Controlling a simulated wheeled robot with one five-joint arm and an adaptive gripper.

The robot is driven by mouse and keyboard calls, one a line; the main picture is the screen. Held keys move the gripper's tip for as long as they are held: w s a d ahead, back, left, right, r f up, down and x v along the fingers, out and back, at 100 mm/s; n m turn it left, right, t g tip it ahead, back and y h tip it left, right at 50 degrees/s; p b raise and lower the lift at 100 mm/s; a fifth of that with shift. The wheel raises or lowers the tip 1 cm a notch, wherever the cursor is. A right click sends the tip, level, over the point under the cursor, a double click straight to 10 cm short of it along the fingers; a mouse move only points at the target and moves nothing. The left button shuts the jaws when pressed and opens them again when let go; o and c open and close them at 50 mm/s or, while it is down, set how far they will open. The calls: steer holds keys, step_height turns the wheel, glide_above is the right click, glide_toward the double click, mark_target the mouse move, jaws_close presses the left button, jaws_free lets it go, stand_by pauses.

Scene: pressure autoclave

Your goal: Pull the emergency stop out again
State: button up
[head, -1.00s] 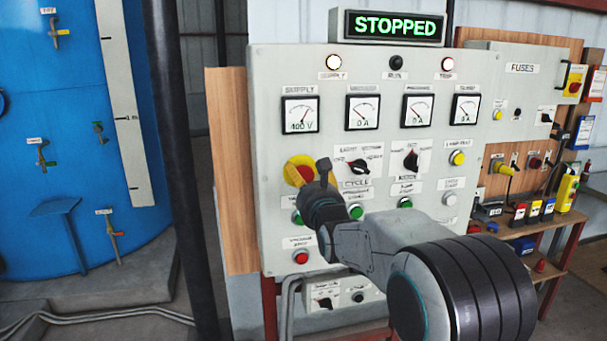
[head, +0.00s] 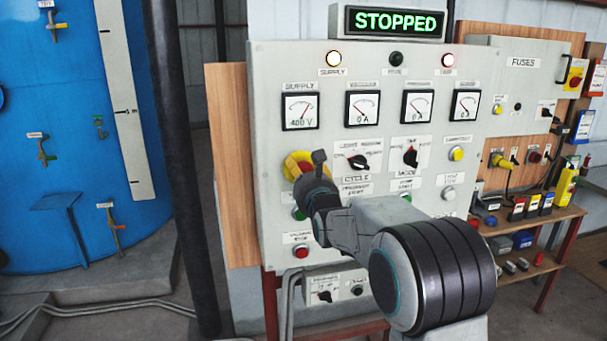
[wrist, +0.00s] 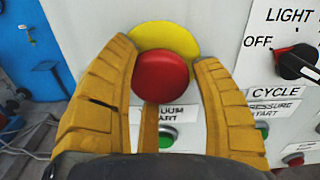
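The emergency stop is a red mushroom button (wrist: 161,76) on a yellow round plate (wrist: 170,38), on the grey control panel (head: 270,100). In the head view the yellow plate (head: 292,161) shows at the panel's left side, with most of the button hidden behind my gripper (head: 318,170). In the wrist view my gripper (wrist: 162,60) is open, with ochre fingers left and right of the red button and a third finger below it. Narrow gaps seem to show beside the button. I cannot tell whether any finger touches it.
The lit sign (head: 395,22) reads STOPPED. Below the emergency stop is a green button (wrist: 167,135) labelled vacuum start. A selector switch (head: 358,162) is to the right. A dark post (head: 172,150) and blue vessel (head: 75,130) stand left.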

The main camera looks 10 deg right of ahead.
steer(key=c, duration=0.8)
steer(key=shift+f, duration=0.1)
steer(key=shift+c, duration=0.2)
steer(key=shift+s+f+b, duration=0.1)
steer(key=shift+b, duration=0.25)
steer(key=shift+s+f+b, duration=0.1)
steer(key=shift+b, duration=0.35)
steer(key=shift+s+b, duration=0.3)
steer(key=shift+b, duration=0.25)
steer(key=o, duration=1.2)
steer(key=shift+s+r, duration=0.1)
steer(key=shift+r, duration=0.15)
steer(key=shift+o, duration=0.2)
steer(key=shift+s, duration=0.1)
